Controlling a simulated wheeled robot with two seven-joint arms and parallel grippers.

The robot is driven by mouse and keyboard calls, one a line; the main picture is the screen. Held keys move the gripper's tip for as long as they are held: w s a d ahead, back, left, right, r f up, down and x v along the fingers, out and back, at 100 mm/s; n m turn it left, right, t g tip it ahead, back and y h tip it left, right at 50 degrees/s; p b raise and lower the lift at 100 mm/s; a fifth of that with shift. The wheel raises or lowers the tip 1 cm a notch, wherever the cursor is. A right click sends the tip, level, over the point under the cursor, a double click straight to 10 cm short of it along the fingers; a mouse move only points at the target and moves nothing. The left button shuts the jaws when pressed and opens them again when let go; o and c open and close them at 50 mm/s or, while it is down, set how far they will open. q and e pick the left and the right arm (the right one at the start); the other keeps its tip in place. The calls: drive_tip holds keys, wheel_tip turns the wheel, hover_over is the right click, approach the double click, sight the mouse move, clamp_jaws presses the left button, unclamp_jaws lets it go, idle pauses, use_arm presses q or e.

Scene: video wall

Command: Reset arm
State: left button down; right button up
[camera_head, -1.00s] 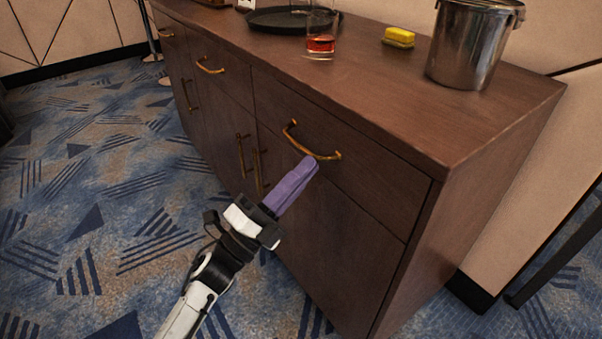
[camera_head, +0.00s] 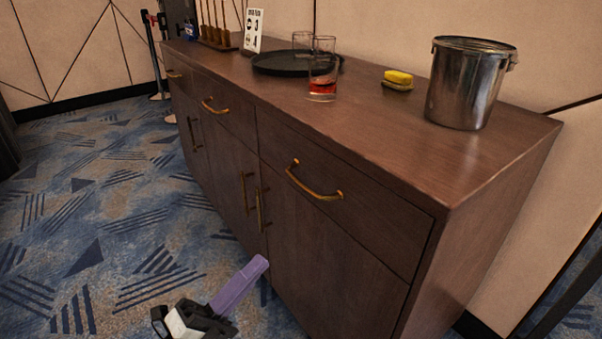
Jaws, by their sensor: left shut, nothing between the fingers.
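My left gripper (camera_head: 262,262) has purple fingers that are shut with nothing between them. It is low in the head view, in front of the cabinet's lower doors and below the right drawer's handle, apart from it. The dark brown cabinet (camera_head: 350,245) has its drawers closed. The right drawer has a brass handle (camera_head: 314,182). My right gripper is not in view.
On the cabinet top are a metal bucket (camera_head: 465,85), a yellow sponge (camera_head: 398,77), a glass with red drink (camera_head: 322,75), a black round tray (camera_head: 272,66) and a white sign (camera_head: 253,30). The patterned carpet (camera_head: 100,230) to the left is clear.

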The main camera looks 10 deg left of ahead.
use_arm(q)
drive_tip(key=w+a+f+n+t+y, duration=0.1)
drive_tip(key=w+a+f+n+y, duration=0.15)
drive_tip(key=n+y, duration=0.35)
drive_tip(key=w+a+f+n+t+y, duration=0.1)
drive_tip(key=a+n+y, duration=0.2)
drive_tip(key=n+y, duration=0.2)
drive_tip(key=s+a+f+n+g+y, duration=0.5)
drive_tip(key=s+f+n+g, duration=0.5)
drive_tip(key=s+f+n, duration=0.15)
drive_tip(key=s+d+n+g, duration=0.2)
drive_tip(key=s+g, duration=0.4)
drive_tip(key=s, duration=0.8)
drive_tip(key=w+d+f+t+h, duration=0.35)
drive_tip(key=w+d+t, duration=0.2)
drive_tip(key=d, duration=0.45)
drive_tip(key=a+r+p, duration=0.4)
drive_tip(key=r+p, duration=0.8)
drive_tip(key=p, duration=0.8)
drive_tip(key=shift+s+r+y, duration=0.3)
drive_tip(key=shift+s+y, duration=0.15)
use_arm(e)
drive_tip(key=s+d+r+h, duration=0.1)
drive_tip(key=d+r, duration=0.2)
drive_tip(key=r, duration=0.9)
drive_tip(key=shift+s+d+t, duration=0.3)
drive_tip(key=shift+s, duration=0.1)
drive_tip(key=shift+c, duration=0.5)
